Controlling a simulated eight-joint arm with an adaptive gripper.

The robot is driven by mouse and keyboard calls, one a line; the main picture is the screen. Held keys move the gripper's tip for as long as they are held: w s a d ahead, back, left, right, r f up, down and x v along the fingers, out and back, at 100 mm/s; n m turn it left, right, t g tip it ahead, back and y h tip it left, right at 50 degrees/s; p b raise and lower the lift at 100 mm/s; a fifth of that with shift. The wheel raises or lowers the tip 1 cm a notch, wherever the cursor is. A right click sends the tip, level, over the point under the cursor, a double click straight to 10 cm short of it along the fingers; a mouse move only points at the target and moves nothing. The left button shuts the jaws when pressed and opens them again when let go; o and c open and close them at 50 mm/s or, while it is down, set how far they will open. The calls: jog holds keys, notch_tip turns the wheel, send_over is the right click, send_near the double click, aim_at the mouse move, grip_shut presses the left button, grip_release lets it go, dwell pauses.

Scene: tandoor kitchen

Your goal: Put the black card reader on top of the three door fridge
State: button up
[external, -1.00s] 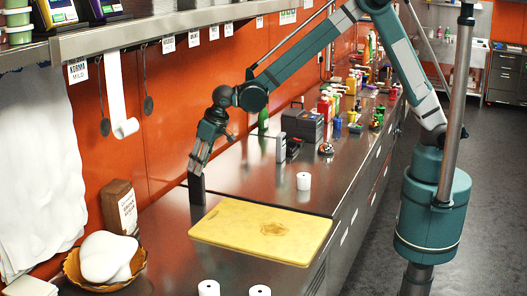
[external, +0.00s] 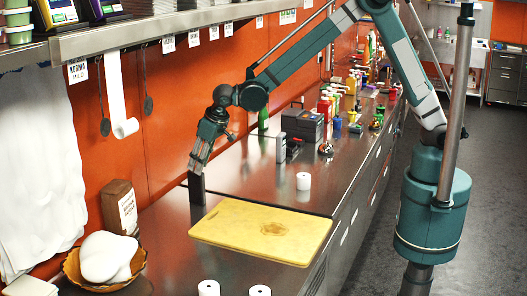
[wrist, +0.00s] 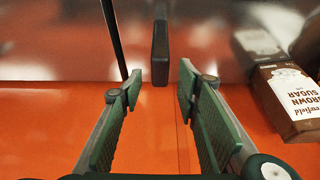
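My gripper (external: 194,168) points down over the steel counter, beside the orange wall. In the wrist view my gripper (wrist: 160,80) is open, its two green-padded fingers spread apart. A narrow black upright block (wrist: 160,52), apparently the card reader, stands just past the fingertips, in line with the gap between them. In the external view this black block (external: 196,190) stands on the counter right below the fingers, left of the yellow board's far corner. I cannot tell whether the fingers touch it. I cannot make out a three door fridge for certain in either view.
A yellow cutting board (external: 262,231) lies right of the block. A brown sugar bag (external: 119,207) and a basket (external: 75,270) with a white lump stand nearer the camera. White rolls (external: 303,181) stand about. A steel shelf (external: 180,22) overhangs the counter.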

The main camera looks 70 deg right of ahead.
jog(key=s+d+r+t, duration=0.1)
jog(key=s+d+r, duration=0.8)
jog(key=d, duration=0.2)
jog(key=s+d+r, duration=0.8)
jog(key=d+r, duration=0.1)
jog(key=d, duration=0.3)
jog(key=s+d+t, duration=0.1)
jog(key=s+d, duration=0.6)
jog(key=s, duration=0.6)
jog(key=s+d, duration=0.7)
jog(key=s, duration=0.6)
jog(key=shift+f+t, duration=0.3)
jog(key=shift+t, duration=0.1)
